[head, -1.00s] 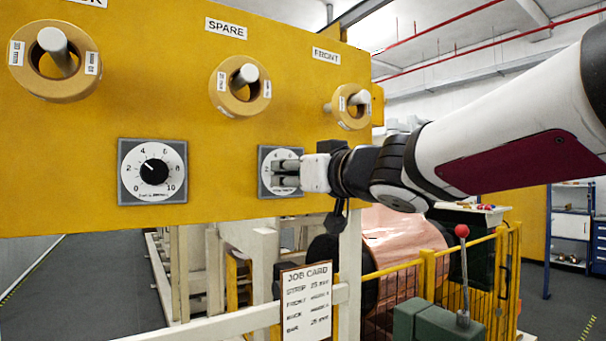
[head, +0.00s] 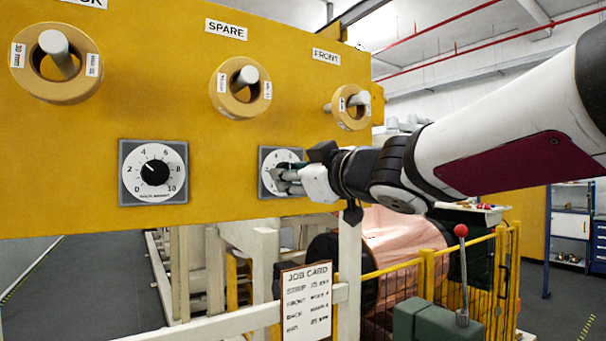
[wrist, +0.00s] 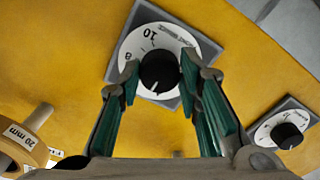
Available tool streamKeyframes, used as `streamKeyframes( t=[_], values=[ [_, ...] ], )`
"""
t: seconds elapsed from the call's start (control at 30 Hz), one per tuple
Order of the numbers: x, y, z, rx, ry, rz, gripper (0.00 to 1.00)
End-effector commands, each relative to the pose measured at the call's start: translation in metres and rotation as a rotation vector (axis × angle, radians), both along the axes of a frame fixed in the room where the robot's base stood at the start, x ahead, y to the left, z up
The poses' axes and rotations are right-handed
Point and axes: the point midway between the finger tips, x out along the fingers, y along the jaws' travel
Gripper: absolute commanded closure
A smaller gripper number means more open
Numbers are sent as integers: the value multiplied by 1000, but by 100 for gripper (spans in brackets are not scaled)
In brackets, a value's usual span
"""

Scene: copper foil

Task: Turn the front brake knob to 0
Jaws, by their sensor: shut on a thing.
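The front brake knob is a black round knob (wrist: 159,70) on a white numbered dial with a grey square plate (wrist: 118,66). In the wrist view the dial appears turned over, with 10 near the top and 8 at the left. A pale mark on the knob points down, away from the 10; the number there is hidden. My gripper (wrist: 158,72) is shut on the knob, one fingertip on each side. In the head view my gripper (head: 287,178) covers much of this dial (head: 267,160), below the FRONT label (head: 327,55).
A second dial (head: 153,172) sits to the left on the yellow panel (head: 225,150). Ring-shaped holders with pegs (head: 240,88) are above. A job card (head: 306,303), a red-topped lever (head: 462,270) and a yellow guard rail (head: 428,275) stand below and right.

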Motion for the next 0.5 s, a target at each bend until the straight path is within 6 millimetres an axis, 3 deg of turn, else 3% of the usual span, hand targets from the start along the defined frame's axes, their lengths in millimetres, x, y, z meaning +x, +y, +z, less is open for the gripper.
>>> streamKeyframes(
  t=[0.5],
  values=[
    [1, -1, 0, -409, -276, 0, 96]
  ],
)
